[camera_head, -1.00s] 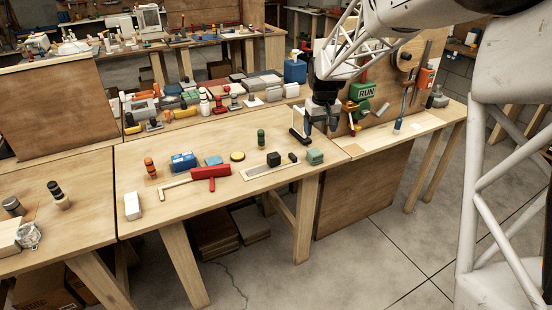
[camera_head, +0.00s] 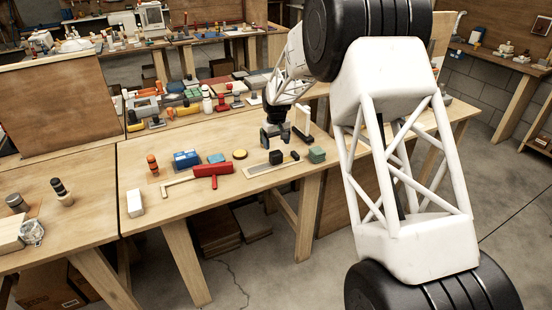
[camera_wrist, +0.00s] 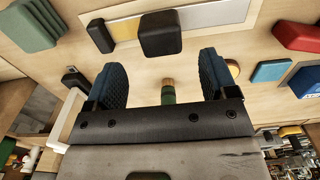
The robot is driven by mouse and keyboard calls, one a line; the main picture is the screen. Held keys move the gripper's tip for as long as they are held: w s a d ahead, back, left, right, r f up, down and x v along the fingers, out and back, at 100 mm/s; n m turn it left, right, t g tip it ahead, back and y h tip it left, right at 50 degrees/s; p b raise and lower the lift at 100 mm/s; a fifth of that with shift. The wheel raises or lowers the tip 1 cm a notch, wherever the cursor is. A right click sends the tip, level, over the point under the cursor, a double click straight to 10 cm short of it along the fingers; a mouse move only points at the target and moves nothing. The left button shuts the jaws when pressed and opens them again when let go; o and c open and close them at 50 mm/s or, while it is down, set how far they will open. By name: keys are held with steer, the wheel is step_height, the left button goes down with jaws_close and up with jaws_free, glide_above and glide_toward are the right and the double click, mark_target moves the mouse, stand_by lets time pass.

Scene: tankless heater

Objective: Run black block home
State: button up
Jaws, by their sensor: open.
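The black block (camera_head: 276,157) sits on a pale strip (camera_head: 258,169) on the bench; the wrist view shows the block (camera_wrist: 160,33) on the strip's grey and yellow face (camera_wrist: 198,16). A smaller black piece (camera_head: 295,155) is near the strip's right end. My gripper (camera_head: 274,138) is over the bench just behind the block, fingers pointing down. In the wrist view my gripper (camera_wrist: 164,78) is open, with its two blue pads apart and nothing held. The black block is beyond the fingertips, apart from them. A green cylinder (camera_wrist: 168,95) shows between the pads, partly hidden by the gripper body.
A ridged green block (camera_head: 316,155) stands right of the strip. A red T-shaped tool (camera_head: 212,170), a blue box (camera_head: 186,159), a blue flat block (camera_head: 217,158) and a yellow disc (camera_head: 240,154) lie left. A white upright piece (camera_head: 304,119) stands close right of my gripper.

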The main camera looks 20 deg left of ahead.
mark_target(255, 169)
steer(key=shift+a+f, duration=0.1)
stand_by(0.3)
steer(key=shift+f, duration=3.9)
steer(key=shift+c, duration=0.2)
steer(key=c, duration=1.3)
steer(key=shift+o, duration=0.2)
steer(key=s+a, duration=0.6)
steer(key=shift+s+a, duration=0.3)
steer(key=shift+a, duration=0.05)
steer(key=o, duration=1.3)
steer(key=shift+r, duration=0.1)
